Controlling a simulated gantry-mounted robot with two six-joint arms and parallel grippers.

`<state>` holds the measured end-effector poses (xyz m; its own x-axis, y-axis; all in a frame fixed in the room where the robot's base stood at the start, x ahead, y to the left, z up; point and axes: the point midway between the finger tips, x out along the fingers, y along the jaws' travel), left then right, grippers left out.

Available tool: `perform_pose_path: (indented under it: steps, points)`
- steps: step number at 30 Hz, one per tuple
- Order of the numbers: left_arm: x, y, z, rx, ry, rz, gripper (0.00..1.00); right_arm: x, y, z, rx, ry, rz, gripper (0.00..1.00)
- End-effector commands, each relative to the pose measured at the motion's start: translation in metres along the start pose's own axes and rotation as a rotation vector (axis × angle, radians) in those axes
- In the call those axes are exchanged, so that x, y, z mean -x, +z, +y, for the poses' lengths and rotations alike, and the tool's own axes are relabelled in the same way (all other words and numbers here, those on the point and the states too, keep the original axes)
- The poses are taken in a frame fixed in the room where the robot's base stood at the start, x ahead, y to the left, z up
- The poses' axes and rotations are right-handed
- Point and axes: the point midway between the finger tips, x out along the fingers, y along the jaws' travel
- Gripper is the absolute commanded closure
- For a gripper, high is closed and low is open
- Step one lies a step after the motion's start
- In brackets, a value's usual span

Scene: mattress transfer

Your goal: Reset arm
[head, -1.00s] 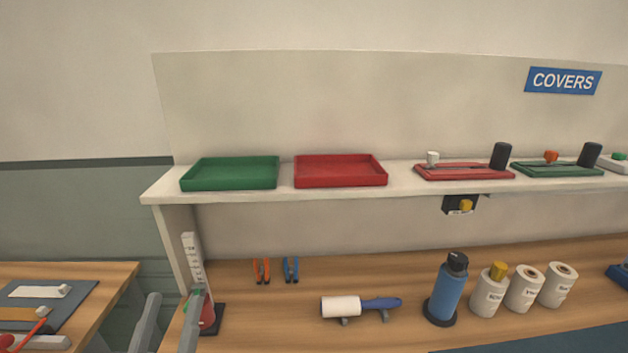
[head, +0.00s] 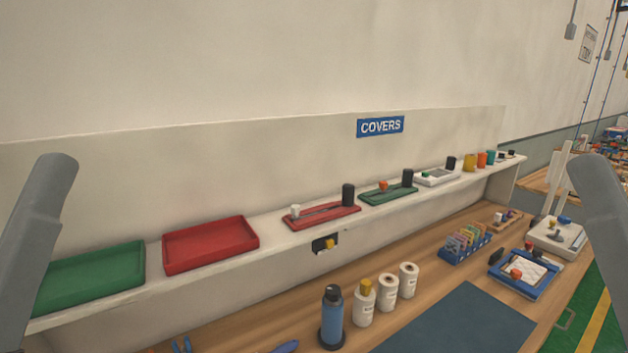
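In the head view a grey arm link of mine stands at the left edge and another at the right edge. Neither gripper's fingers show, so I cannot see whether they are open or hold anything. The links appear in front of the shelf and workbench. No mattress is visible.
A long white shelf (head: 270,243) carries a green tray (head: 95,276), a red tray (head: 210,245) and several small fixtures under a COVERS sign (head: 380,126). The wooden bench (head: 412,292) below holds a blue bottle (head: 332,318), white rolls (head: 387,292) and a dark mat (head: 455,322).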

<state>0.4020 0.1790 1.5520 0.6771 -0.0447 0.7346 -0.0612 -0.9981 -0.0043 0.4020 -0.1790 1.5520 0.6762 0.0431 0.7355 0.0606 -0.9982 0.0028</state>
Motion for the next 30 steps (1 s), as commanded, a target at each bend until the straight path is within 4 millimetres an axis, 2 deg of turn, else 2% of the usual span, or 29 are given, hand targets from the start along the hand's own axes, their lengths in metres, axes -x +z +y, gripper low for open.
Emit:
perform_pose_path:
  steps: [1, 3, 12, 15, 20, 30]
  points:
    - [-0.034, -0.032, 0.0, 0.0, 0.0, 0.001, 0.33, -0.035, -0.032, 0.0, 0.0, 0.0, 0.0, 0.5]
    - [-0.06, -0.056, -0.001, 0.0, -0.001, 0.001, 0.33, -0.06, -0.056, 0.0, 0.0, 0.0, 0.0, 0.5]
    - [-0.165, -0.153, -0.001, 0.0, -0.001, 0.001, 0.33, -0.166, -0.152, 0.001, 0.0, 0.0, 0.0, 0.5]
    - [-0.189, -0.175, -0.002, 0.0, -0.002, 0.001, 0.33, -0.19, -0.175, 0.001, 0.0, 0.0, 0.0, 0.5]
    - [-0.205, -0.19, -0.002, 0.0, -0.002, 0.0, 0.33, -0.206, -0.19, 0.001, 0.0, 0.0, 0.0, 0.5]
    - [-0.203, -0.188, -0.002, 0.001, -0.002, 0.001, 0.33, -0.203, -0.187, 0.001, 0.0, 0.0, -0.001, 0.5]
